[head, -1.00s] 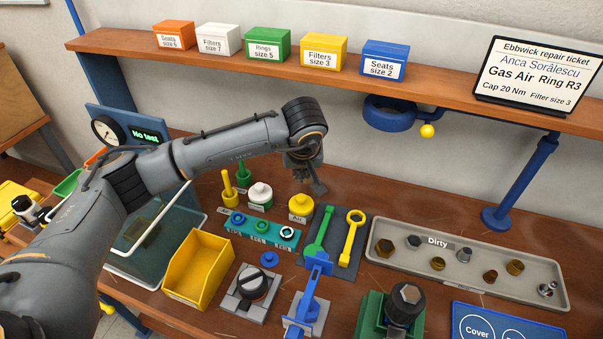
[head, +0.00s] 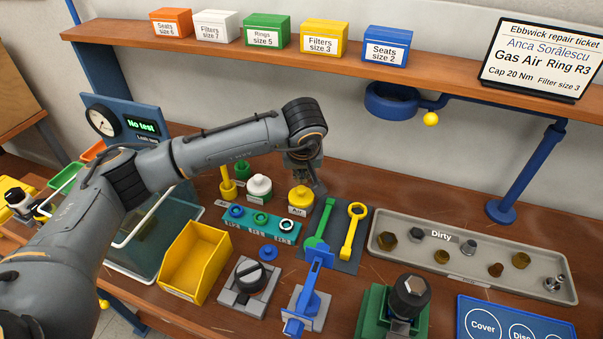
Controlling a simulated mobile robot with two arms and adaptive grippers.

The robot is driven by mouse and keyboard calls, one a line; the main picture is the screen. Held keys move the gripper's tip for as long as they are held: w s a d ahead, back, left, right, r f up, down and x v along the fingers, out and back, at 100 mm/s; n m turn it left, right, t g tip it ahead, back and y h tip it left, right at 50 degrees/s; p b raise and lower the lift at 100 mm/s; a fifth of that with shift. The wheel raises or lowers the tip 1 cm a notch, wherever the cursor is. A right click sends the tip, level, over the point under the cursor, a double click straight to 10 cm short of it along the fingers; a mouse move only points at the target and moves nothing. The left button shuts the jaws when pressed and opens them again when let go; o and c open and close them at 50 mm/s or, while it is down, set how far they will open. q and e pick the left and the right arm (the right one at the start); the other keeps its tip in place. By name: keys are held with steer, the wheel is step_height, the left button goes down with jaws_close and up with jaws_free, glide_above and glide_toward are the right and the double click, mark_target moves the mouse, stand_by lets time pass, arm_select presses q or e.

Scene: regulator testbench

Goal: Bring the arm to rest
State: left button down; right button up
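My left arm comes in from the left and reaches across the bench. My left gripper (head: 314,183) points down above the bench, just over and behind the yellow-capped Air bottle (head: 300,199) and left of the top of the grey mat (head: 343,244). Its fingers are small and dark, and I cannot tell whether they are open or shut. I see nothing clearly held in it. My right gripper is not in view.
Close by stand a white-capped bottle (head: 259,187), a teal ring holder (head: 262,225) and wrenches on the mat. A yellow bin (head: 196,262) is front left, the Dirty tray (head: 470,262) right. A shelf (head: 450,69) with boxes runs above.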

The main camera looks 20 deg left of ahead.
arm_select(q)
steer(key=shift+f+b, duration=0.8)
steer(key=shift+f, duration=0.2)
steer(key=shift+r, duration=0.1)
step_height(320, 180, up, 7)
steer(key=p, duration=0.3)
stand_by(0.7)
